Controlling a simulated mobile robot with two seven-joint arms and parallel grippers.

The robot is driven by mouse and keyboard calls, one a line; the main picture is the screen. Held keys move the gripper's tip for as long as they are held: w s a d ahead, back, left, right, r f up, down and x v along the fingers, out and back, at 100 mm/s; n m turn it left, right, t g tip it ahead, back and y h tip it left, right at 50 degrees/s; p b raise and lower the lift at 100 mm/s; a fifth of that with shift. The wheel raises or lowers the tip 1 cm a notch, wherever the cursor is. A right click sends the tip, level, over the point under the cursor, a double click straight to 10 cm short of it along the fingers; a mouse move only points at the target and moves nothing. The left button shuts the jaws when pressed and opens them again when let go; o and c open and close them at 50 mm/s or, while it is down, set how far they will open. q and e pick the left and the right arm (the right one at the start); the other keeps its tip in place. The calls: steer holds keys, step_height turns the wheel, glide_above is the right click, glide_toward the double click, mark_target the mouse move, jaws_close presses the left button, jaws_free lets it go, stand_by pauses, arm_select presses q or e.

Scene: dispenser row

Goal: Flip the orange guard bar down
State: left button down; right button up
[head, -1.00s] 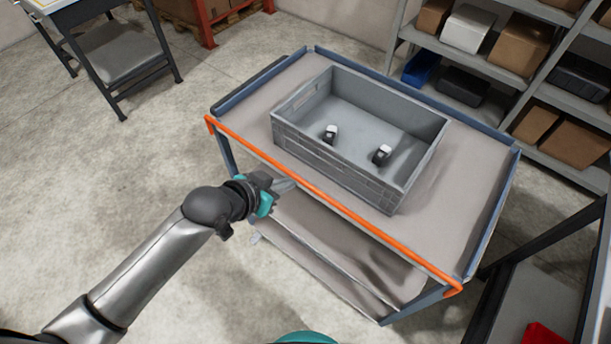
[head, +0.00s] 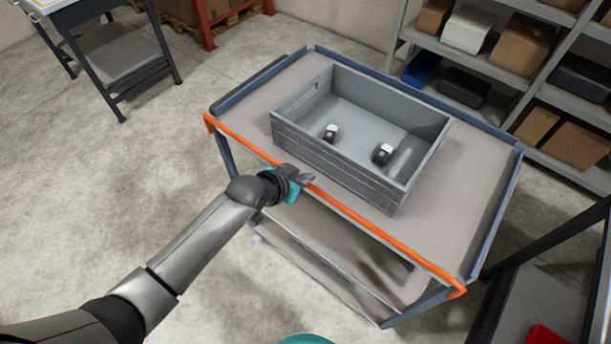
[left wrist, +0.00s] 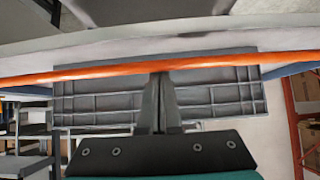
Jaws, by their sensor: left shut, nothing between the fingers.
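The orange guard bar (head: 375,233) runs along the near long side of the cart, at about the height of its top. It also crosses the left wrist view (left wrist: 215,63) from side to side. My left gripper (head: 308,178) is at the bar, left of its middle, with its fingers shut and empty. In the left wrist view the fingertips (left wrist: 159,78) overlap the bar's lower edge. I cannot tell for sure whether they touch it. My right gripper is not in view.
A grey crate (head: 340,163) with two small dark and white items stands on the cart top (head: 455,215). A lower shelf (head: 330,250) lies under it. Shelving with boxes (head: 520,40) stands at the back right. The floor at left (head: 130,160) is clear.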

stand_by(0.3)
arm_select(q)
steer(key=shift+s+a+f+t+h+b, duration=0.1)
steer(key=shift+s+a+t+h+b, duration=0.2)
steer(key=shift+t+b, duration=0.1)
